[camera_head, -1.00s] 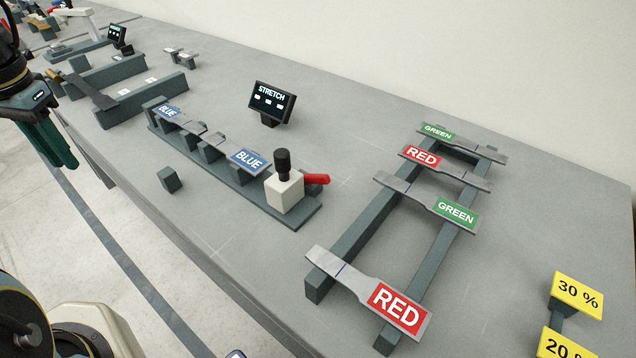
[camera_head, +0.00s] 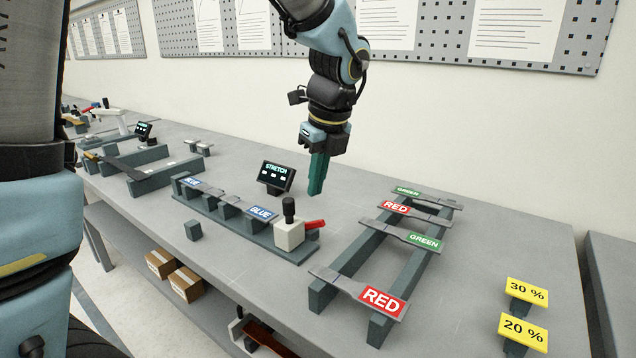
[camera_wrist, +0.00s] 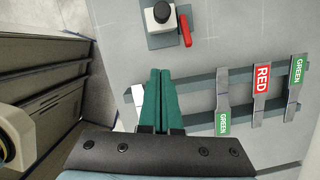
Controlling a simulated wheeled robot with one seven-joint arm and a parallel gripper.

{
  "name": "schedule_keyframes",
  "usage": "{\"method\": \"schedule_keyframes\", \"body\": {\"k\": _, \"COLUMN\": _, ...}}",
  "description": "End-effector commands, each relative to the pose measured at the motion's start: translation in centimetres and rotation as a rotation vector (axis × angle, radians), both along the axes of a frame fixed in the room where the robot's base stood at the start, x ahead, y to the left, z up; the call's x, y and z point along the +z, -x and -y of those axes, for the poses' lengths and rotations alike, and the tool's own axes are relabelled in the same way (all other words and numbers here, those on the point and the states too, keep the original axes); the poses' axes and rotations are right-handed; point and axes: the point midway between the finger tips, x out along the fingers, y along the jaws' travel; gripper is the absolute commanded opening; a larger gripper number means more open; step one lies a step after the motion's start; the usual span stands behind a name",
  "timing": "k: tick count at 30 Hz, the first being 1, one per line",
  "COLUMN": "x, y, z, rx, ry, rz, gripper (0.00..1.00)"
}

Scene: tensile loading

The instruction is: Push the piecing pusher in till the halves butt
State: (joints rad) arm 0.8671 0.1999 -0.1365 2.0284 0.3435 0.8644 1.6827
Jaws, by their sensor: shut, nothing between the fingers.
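The white block with a black knob (camera_head: 289,235) stands at the right end of a dark grey rail (camera_head: 222,212), with a red lever (camera_head: 315,224) at its side. I take this to be the pusher. Two metal strips with blue labels (camera_head: 262,212) lie along the rail's supports; whether their ends touch is too small to tell. My gripper (camera_head: 316,191) has its green fingers together and empty, pointing down above the bench, behind the block. In the wrist view, the fingers (camera_wrist: 160,72) lie apart from the white block (camera_wrist: 160,17), which is near the top edge.
A rack (camera_head: 352,262) to the right carries strips with red and green labels. A small STRETCH display (camera_head: 276,176) stands behind the rail. A small dark cube (camera_head: 193,230) sits in front. Yellow 30 % and 20 % signs (camera_head: 526,291) stand at the right.

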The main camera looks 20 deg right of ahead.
Motion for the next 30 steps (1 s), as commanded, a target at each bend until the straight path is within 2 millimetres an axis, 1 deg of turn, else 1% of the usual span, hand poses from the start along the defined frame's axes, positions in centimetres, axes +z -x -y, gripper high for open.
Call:
{"method": "schedule_keyframes", "body": {"k": 1, "x": -1.0, "y": -0.2, "z": -0.2, "rx": 0.0, "ry": -0.005, "rz": -0.003, "gripper": 0.0}}
{"method": "schedule_keyframes", "body": {"k": 9, "x": -6.4, "y": -1.5, "z": -0.5, "rx": 0.001, "ry": -0.005, "rz": -0.004, "gripper": 0.0}}
{"method": "schedule_keyframes", "body": {"k": 11, "x": -7.2, "y": -1.9, "z": -0.6, "rx": 0.003, "ry": -0.003, "rz": -0.003, "gripper": 0.0}}
{"method": "schedule_keyframes", "body": {"k": 12, "x": -6.7, "y": -2.8, "z": -0.8, "rx": 0.005, "ry": 0.0, "rz": -0.001, "gripper": 0.0}}
{"method": "schedule_keyframes", "body": {"k": 15, "x": -6.8, "y": -4.1, "z": -1.1, "rx": 0.006, "ry": 0.0, "rz": 0.0, "gripper": 0.0}}
{"method": "schedule_keyframes", "body": {"k": 18, "x": -6.8, "y": -5.0, "z": -1.3, "rx": 0.005, "ry": 0.0, "rz": -0.001, "gripper": 0.0}}
{"method": "schedule_keyframes", "body": {"k": 22, "x": -6.9, "y": -5.5, "z": -1.4, "rx": 0.002, "ry": 0.001, "rz": -0.001, "gripper": 0.0}}
{"method": "schedule_keyframes", "body": {"k": 30, "x": -7.0, "y": -5.6, "z": -1.4, "rx": 0.003, "ry": 0.001, "rz": 0.0, "gripper": 0.0}}
